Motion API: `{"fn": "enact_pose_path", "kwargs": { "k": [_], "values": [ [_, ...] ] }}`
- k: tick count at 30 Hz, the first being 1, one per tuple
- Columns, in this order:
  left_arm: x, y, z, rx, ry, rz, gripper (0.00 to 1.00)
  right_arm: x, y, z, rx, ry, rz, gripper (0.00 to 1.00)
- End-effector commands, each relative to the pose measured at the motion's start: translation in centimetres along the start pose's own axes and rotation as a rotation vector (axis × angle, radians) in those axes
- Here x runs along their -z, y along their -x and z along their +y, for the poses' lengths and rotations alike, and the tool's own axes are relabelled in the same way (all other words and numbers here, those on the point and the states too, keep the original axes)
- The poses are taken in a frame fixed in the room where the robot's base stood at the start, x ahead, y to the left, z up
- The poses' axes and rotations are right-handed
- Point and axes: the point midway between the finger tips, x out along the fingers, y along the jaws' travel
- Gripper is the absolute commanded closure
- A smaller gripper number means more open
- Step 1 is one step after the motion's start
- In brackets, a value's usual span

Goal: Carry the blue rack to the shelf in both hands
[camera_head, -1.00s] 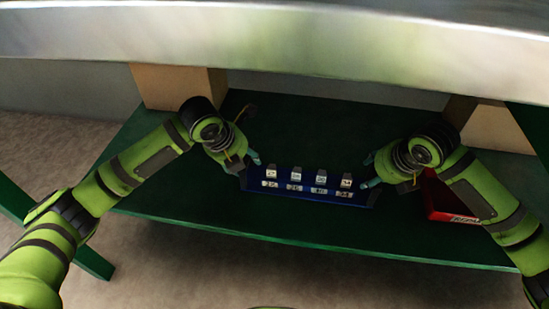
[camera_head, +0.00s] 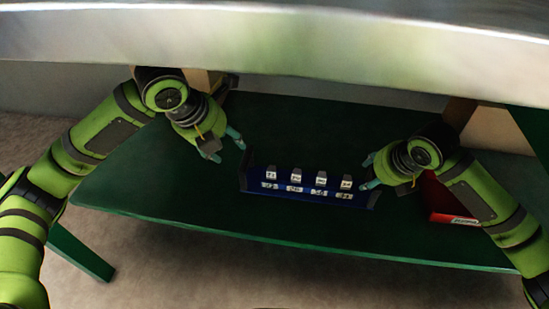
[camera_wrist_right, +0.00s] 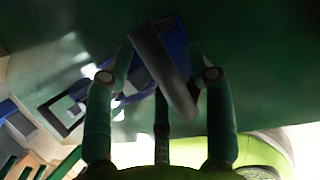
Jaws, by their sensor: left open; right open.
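The blue rack (camera_head: 308,197) stands on a dark green board (camera_head: 170,200) under a metal-edged top. Several grey blocks with white labels sit in a row on it, with more labels along its front. My left gripper (camera_head: 226,147) is open and empty, left of the rack and apart from its left end. My right gripper (camera_head: 369,172) is open at the rack's right end. In the right wrist view, a dark grey bar at the rack's end (camera_wrist_right: 165,70) lies between the fingers of the right gripper (camera_wrist_right: 160,52). I cannot tell whether they touch it.
A red bin (camera_head: 440,205) with a white label stands on the board right of the rack, partly behind my right arm. The thick metal edge (camera_head: 270,45) hangs over the back. Tan blocks (camera_head: 495,130) stand at the rear. The board's middle behind the rack is clear.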

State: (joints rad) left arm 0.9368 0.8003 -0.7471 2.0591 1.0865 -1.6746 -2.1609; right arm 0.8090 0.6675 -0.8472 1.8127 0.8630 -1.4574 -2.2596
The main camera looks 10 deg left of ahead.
Motion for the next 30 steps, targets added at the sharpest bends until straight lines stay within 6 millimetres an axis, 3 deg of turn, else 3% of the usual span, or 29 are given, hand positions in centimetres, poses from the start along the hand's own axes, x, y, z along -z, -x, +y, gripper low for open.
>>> {"fn": "enact_pose_path", "kwargs": {
  "k": [4, 8, 21, 30],
  "values": [
    [0.0, 0.4, 0.0, 0.000, -0.001, -0.001, 0.46, -0.1, 1.0, 0.0, 0.000, 0.001, -0.004, 0.45],
    [0.0, 0.4, 0.0, 0.000, 0.000, -0.001, 0.46, -0.2, 3.3, -0.1, 0.001, 0.002, -0.007, 0.45],
    [0.0, 0.4, 0.0, 0.000, -0.001, -0.001, 0.46, 7.9, 7.1, -4.2, 0.005, 0.001, 0.001, 0.45],
    [0.0, 0.4, 0.0, 0.000, 0.000, -0.001, 0.46, 9.6, 8.1, -5.0, 0.001, 0.000, 0.000, 0.45]
  ]
}}
